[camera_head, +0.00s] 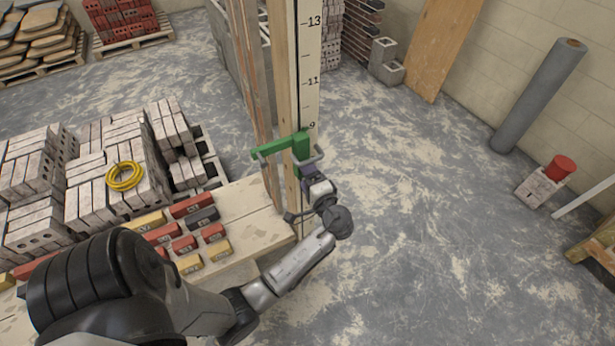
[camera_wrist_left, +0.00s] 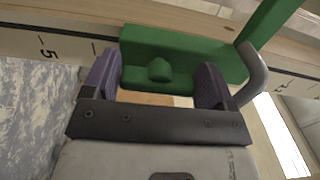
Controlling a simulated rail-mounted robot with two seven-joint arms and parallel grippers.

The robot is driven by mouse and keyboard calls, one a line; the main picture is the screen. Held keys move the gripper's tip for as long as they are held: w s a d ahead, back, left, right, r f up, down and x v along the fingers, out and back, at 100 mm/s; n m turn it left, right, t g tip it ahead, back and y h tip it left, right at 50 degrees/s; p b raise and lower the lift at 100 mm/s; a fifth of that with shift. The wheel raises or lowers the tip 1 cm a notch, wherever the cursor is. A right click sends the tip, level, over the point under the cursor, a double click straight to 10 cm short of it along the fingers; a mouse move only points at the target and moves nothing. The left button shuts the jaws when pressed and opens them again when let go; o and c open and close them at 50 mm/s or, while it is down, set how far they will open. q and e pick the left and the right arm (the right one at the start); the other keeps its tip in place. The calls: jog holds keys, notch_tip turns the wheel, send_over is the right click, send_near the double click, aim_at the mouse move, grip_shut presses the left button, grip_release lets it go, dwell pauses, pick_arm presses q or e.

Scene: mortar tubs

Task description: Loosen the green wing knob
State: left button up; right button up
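A green clamp or bracket (camera_head: 299,146) sits on an upright numbered measuring pole (camera_head: 307,60), with a green arm reaching left. In the left wrist view the green bracket (camera_wrist_left: 195,58) lies across the numbered scale, and a small rounded green knob (camera_wrist_left: 159,70) stands out from it. My left gripper (camera_head: 307,171) is at the bracket. In the left wrist view its purple-padded fingers (camera_wrist_left: 155,84) are open, one on each side of the knob, with gaps to it. The knob is too small or hidden to tell in the head view. My right gripper is not in view.
A curved grey metal handle (camera_wrist_left: 255,75) is beside the right finger. Wooden boards (camera_head: 250,208) with red, yellow and dark blocks (camera_head: 203,219) lie left of the arm. Stacked bricks with a yellow coil (camera_head: 124,176) stand behind them.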

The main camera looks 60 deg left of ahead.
pick_arm(q)
jog(key=o, duration=0.4)
jog(key=shift+c, duration=0.2)
jog(key=shift+d, duration=0.15)
jog(key=d+b, duration=0.2)
jog(key=d, duration=1.1)
jog(key=shift+d+b, duration=0.25)
jog(key=shift+b, duration=0.15)
